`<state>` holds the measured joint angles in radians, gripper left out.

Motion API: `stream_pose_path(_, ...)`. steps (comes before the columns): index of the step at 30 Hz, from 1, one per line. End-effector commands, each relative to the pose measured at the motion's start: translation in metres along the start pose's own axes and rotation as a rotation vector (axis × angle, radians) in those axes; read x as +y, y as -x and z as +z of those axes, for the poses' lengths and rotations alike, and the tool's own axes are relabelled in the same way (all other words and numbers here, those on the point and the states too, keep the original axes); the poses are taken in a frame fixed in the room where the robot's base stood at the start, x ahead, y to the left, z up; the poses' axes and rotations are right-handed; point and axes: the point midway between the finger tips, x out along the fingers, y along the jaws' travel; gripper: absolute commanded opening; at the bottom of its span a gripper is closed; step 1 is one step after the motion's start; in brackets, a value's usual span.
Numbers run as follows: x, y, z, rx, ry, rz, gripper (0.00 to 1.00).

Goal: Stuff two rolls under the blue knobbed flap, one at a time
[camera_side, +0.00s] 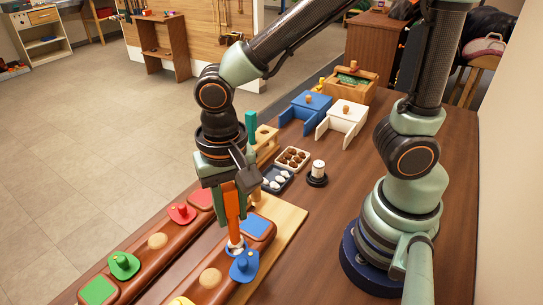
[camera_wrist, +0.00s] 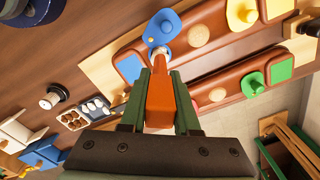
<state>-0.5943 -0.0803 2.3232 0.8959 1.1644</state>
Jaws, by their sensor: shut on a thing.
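My gripper (camera_side: 226,192) is shut on an orange tapered tool (camera_wrist: 160,100), which points down at the near brown padded bar. A whitish piece shows at the tool's tip, with a blue rim around it in the side view; I cannot tell whether it is a roll or how deep it sits. The blue knobbed flap (camera_side: 244,268) is right beside the tip on the bar, and also shows in the wrist view (camera_wrist: 163,28). Several white rolls (camera_side: 276,180) lie in a dark tray; they also show in the wrist view (camera_wrist: 95,105).
A white tray (camera_side: 293,159) of brown pieces and a black stand with a white cylinder (camera_side: 318,172) are behind. Red (camera_side: 181,213), green (camera_side: 123,265) and yellow (camera_side: 181,300) flaps sit on the bars. Blue (camera_side: 305,110) and white (camera_side: 342,120) boxes stand farther back.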

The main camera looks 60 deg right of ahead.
Motion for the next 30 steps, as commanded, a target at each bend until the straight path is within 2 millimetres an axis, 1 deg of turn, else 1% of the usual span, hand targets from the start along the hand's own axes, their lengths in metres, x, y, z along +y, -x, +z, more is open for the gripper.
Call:
stream_pose_path(5,0.0,-0.001,0.0,0.0,0.0,0.0,0.0)
stream_pose_path(30,0.0,-0.016,0.0,0.0,0.0,0.001,0.0)
